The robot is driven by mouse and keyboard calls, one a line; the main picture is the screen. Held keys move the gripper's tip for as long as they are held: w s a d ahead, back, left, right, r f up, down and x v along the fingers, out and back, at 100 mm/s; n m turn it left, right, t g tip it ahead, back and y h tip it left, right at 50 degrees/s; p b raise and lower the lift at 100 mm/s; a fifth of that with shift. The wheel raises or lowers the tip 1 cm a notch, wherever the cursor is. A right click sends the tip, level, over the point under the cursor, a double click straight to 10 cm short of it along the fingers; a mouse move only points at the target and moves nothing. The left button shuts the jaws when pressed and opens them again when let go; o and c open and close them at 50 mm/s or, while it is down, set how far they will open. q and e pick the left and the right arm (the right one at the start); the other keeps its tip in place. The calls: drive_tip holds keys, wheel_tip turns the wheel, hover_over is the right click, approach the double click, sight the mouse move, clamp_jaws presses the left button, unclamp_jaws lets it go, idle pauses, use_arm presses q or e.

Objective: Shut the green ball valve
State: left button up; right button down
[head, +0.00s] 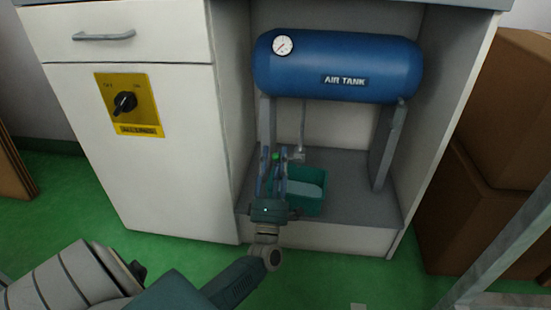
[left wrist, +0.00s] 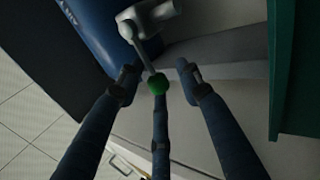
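The valve is a small grey fitting on a thin pipe below the blue air tank, with a green knob (head: 275,156) at the end of its lever. In the left wrist view, the grey valve body (left wrist: 146,18) is at the top, and a grey lever runs down to the green knob (left wrist: 159,83). My left gripper (head: 272,160) reaches into the cabinet bay, fingers up by the knob. In the left wrist view, its blue fingers (left wrist: 157,74) are spread, with the knob between them. I cannot tell whether any finger touches it. My right gripper is out of view.
The blue air tank (head: 340,70) sits on grey supports above. A teal bin (head: 308,206) stands on the bay floor, close right of my gripper. A white cabinet door with a yellow switch plate (head: 129,105) is left. Cardboard boxes (head: 490,185) stand outside right.

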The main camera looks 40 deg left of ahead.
use_arm(q)
drive_tip(key=v, duration=0.7)
drive_tip(key=shift+s, duration=0.2)
drive_tip(key=shift+d+f, duration=0.1)
drive_tip(key=shift+f, duration=0.05)
